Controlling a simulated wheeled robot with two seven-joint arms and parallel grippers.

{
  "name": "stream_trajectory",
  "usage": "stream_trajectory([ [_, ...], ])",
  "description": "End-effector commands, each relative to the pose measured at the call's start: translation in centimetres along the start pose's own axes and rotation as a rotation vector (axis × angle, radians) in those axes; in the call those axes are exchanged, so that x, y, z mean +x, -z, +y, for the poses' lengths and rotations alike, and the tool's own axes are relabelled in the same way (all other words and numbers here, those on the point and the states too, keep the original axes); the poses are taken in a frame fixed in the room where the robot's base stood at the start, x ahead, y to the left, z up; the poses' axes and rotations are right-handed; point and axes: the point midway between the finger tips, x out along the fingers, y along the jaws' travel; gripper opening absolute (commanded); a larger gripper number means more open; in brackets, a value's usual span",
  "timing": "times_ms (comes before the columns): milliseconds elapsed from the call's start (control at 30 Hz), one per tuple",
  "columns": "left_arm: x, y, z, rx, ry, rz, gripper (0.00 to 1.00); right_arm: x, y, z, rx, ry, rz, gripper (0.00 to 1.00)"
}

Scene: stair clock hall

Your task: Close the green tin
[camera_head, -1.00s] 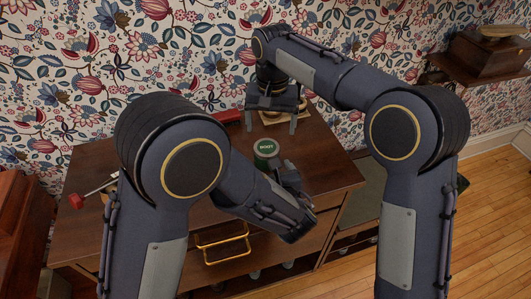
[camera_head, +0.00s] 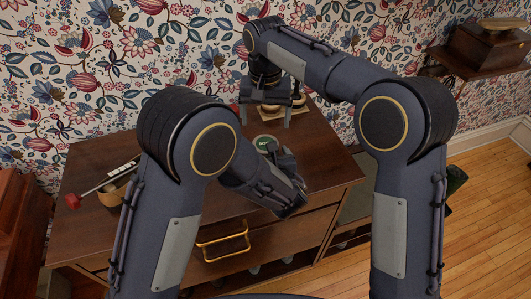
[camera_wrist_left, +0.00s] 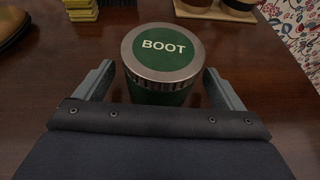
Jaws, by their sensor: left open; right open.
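The green tin (camera_wrist_left: 158,92) stands upright on the dark wooden cabinet top. Its lid (camera_wrist_left: 161,50), silver-rimmed with a green face reading "BOOT", sits over its mouth, with a ridged band showing just below the rim. I cannot tell whether the lid is fully pressed down. In the head view the lid (camera_head: 265,143) shows, but the body is mostly hidden. My left gripper (camera_wrist_left: 158,72) is open, one finger on each side of the tin, with slight gaps visible. My right gripper (camera_head: 264,117) is open and empty, pointing down above and behind the tin.
Behind the tin, a light wooden board (camera_wrist_left: 210,12) holds dark round items. A yellow stack (camera_wrist_left: 80,10) and a brown rounded object (camera_wrist_left: 12,24) are near. A red-ended rod (camera_head: 95,188) and a wooden cup (camera_head: 110,194) lie at left. The drawer has a brass handle (camera_head: 222,240).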

Motion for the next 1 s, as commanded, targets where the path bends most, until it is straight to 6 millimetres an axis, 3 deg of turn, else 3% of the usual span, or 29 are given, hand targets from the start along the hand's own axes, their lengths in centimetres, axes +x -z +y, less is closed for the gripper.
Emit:
stream_trajectory([
  [200,2.0,0.0,0.0,0.000,0.000,0.000,0.90,0.0,0.0,0.0,0.000,0.000,0.000,0.86],
  [533,2.2,0.0,0.0,0.000,0.001,0.000,0.90,0.0,0.0,0.0,0.000,0.000,0.000,0.86],
  [1000,2.2,0.0,0.0,0.000,0.001,0.000,0.28,0.0,0.0,0.0,0.000,0.000,0.000,0.86],
])
